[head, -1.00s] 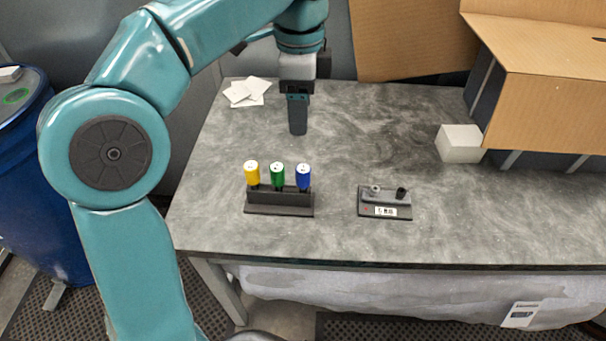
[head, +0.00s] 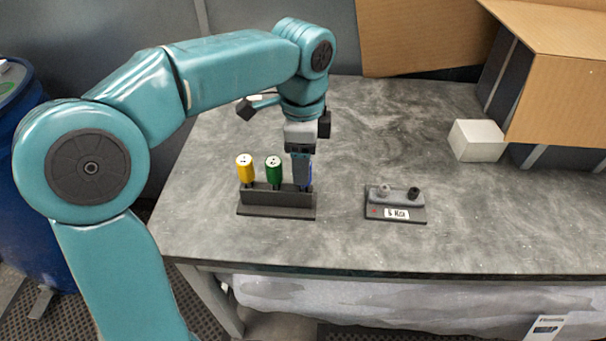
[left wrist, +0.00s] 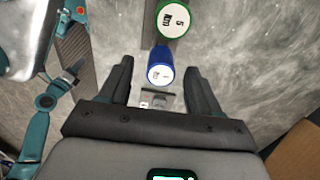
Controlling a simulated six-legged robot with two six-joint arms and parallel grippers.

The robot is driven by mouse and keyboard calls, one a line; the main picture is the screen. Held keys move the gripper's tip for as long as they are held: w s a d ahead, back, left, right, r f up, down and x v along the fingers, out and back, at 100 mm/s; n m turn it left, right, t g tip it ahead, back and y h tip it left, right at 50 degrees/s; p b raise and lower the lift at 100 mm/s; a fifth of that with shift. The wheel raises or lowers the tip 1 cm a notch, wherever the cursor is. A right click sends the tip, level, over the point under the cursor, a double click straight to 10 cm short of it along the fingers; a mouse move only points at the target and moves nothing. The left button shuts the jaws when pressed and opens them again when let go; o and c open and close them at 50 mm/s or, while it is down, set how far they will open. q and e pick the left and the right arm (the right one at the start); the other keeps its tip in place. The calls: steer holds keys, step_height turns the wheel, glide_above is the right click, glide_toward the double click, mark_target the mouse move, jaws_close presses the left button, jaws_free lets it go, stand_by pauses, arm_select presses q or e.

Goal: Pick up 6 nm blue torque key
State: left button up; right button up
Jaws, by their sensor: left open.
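The blue torque key (left wrist: 160,72) stands in the black rack (head: 275,212) on the table. In the head view only a sliver of it (head: 309,176) shows behind my left gripper (head: 301,180). In the left wrist view my left gripper (left wrist: 160,85) is open, with its fingers on either side of the blue key's line and the blue key's top near the gap between the fingertips. The green key (head: 273,168) stands beside it and also shows in the left wrist view (left wrist: 174,20). The yellow key (head: 245,168) is at the rack's left end. My right gripper is not in view.
A dark fixture with a label (head: 396,205) lies to the right of the rack. A white block (head: 478,140) and a cardboard box (head: 555,90) stand at the back right. The table (head: 500,220) is clear around the rack's front and right.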

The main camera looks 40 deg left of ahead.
arm_select(q)
step_height(320, 180, down, 5)
steer(key=shift+w+b, duration=0.1)
steer(key=shift+b, duration=0.25)
steer(key=shift+c, duration=0.3)
steer(key=c, duration=1.1)
steer(key=shift+r, duration=0.15)
